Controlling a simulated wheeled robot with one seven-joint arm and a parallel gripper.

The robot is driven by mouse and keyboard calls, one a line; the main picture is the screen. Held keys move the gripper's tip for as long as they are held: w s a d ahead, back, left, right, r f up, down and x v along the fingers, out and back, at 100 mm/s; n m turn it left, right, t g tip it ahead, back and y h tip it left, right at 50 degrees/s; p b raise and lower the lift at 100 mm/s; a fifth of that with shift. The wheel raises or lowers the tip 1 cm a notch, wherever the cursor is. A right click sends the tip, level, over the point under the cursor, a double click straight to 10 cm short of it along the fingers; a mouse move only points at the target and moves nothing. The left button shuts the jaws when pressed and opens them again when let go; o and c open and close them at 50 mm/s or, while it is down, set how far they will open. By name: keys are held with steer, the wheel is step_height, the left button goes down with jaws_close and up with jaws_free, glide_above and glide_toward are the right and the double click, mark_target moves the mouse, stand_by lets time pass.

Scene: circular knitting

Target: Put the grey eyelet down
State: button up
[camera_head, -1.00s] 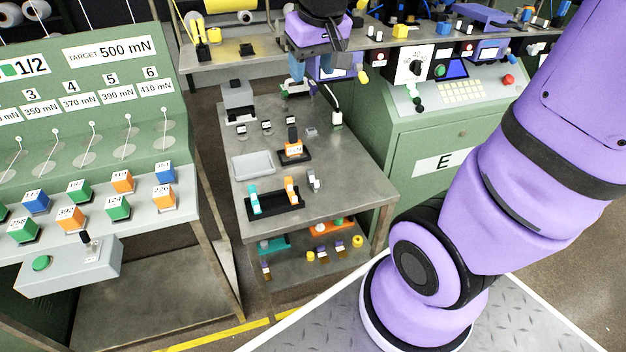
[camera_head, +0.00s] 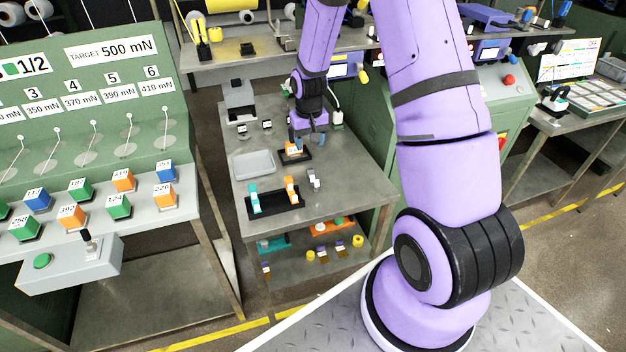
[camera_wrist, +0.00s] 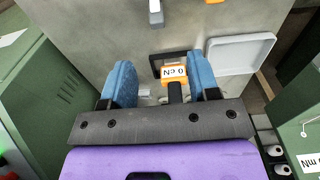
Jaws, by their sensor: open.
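My gripper (camera_head: 307,143) is open over the middle of the steel table, pointing down. In the wrist view its two blue fingers (camera_wrist: 160,66) stand wide apart with nothing clamped between them. A small pale-grey piece (camera_wrist: 145,93), which looks like the grey eyelet, shows low between the fingers, nearer the left one. It seems to rest on the table, apart from both fingers; its lower part is hidden by the gripper body. In the head view the gripper covers that spot.
An orange gauge (camera_wrist: 174,72) reading 0 cN, with a black handle, sits in a black holder between the fingers' far ends. A grey tray (camera_head: 254,165) lies to the left. A black rack (camera_head: 274,203) and a small grey-white piece (camera_head: 313,180) are nearer the front.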

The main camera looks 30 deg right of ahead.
mark_target(312, 177)
steer(key=f, duration=0.4)
steer(key=shift+d, duration=0.35)
step_height(312, 177, down, 6)
steer(key=shift+r, duration=0.25)
steer(key=f, duration=0.2)
steer(key=s+f, duration=0.1)
steer(key=f, duration=0.1)
steer(key=shift+a+f, duration=0.15)
steer(key=shift+f, duration=0.5)
jaws_close()
steer(key=shift+r, duration=0.1)
